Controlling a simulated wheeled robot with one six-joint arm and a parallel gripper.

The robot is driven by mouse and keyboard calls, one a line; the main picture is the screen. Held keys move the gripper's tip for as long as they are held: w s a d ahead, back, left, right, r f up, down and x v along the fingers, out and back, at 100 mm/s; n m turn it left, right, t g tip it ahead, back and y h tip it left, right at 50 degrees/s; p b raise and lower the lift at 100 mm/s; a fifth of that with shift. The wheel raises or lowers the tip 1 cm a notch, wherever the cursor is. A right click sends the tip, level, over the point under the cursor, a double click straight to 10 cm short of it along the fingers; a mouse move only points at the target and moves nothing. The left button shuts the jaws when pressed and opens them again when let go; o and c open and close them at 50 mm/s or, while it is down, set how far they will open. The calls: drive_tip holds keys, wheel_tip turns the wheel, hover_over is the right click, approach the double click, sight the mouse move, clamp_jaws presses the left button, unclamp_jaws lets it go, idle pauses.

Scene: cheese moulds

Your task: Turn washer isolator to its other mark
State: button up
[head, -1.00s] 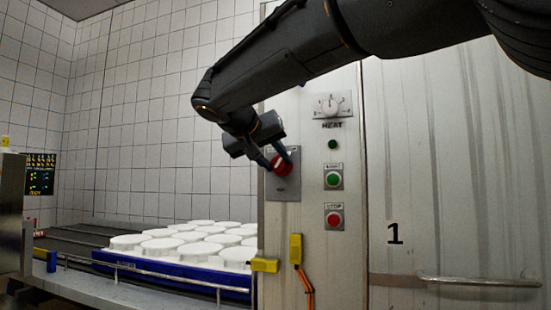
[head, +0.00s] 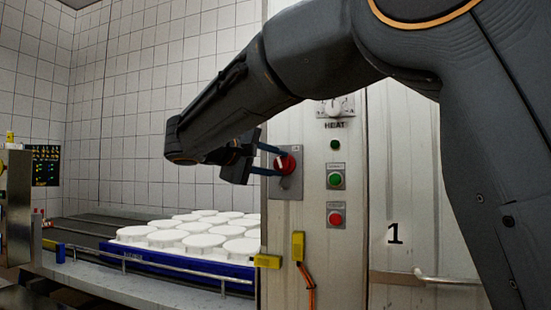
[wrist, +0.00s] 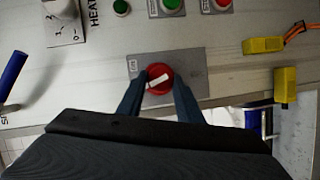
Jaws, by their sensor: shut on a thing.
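The washer isolator is a red round knob (head: 286,164) with a white bar, on a grey plate (head: 292,188) on the machine's front panel. In the wrist view the red knob (wrist: 159,78) sits between my two blue fingers, and its white bar lies near sideways in the picture, slightly tilted. My gripper (head: 276,163) is shut on the knob, one finger on each side. The marks on the plate are too small to read, apart from some lettering at its edge, and the fingers hide part of the plate.
A HEAT dial (head: 335,108), a green start button (head: 335,179) and a red stop button (head: 336,218) are close by on the panel. Yellow connectors (head: 298,246) are below. White moulds (head: 205,242) stand in a blue tray (head: 170,262) at the left.

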drive_tip(key=n, duration=0.1)
drive_tip(key=n+h+p, duration=0.1)
drive_tip(key=n, duration=0.2)
drive_tip(key=shift+a+f+t+h, duration=0.1)
drive_tip(key=shift+f+t+h, duration=0.2)
drive_tip(key=shift+t, duration=0.1)
drive_tip(key=shift+n, duration=0.3)
drive_tip(key=o, duration=1)
drive_tip(key=shift+o, duration=0.2)
drive_tip(key=v, duration=0.7)
drive_tip(key=shift+s+a, duration=0.3)
